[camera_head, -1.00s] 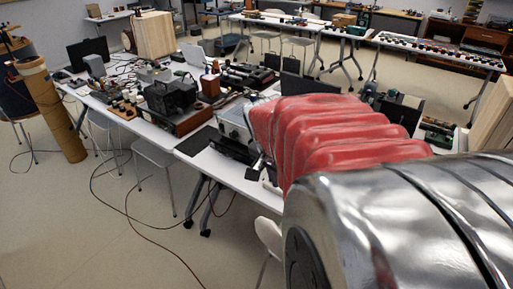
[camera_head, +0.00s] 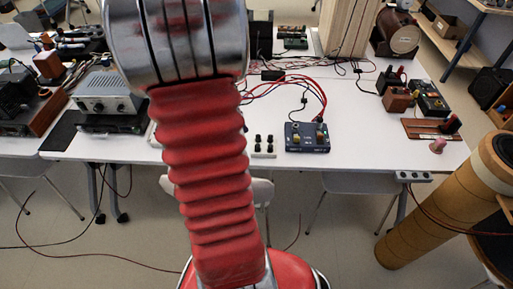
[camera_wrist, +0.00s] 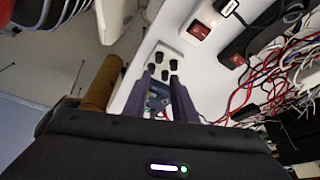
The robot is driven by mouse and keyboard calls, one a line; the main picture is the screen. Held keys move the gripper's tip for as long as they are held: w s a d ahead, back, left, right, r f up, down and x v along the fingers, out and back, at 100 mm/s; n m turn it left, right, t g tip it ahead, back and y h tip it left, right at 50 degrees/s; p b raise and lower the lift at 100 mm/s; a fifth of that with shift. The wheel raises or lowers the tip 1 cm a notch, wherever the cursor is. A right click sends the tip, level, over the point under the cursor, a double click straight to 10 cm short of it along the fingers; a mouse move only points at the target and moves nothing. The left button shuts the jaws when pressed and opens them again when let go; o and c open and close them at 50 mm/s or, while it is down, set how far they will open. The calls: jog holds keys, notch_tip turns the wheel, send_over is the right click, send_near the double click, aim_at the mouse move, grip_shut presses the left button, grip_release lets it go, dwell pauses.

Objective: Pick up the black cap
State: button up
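In the wrist view, several small black caps (camera_wrist: 165,65) stand on a pale plate near the table's edge. They look alike, and I cannot tell which one is the task's black cap. The same small group seems to show in the head view as black caps (camera_head: 264,143) at the table's near side, just right of my red arm. My gripper (camera_wrist: 157,73) shows two dark fingers with a gap between them. It is open, and its tips point toward the caps. I see no cap held between them. In the head view my gripper does not show.
A blue box (camera_head: 307,138) with red cables stands right of the caps. A grey metal device (camera_head: 105,92) is on the left. A brown cardboard tube (camera_head: 440,210) stands at the right, off the table. In the wrist view, red switches (camera_wrist: 200,31) and loose wires lie right of the caps.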

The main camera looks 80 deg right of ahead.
send_over(257, 145)
jog(key=w+a, duration=0.1)
jog(key=w, duration=0.1)
notch_tip(257, 145, down, 8)
jog(key=shift+a, duration=0.15)
jog(key=shift+w, duration=0.1)
jog(key=shift+x, duration=2.55)
jog(key=shift+a, duration=0.1)
jog(key=shift+c, duration=0.6)
grip_shut()
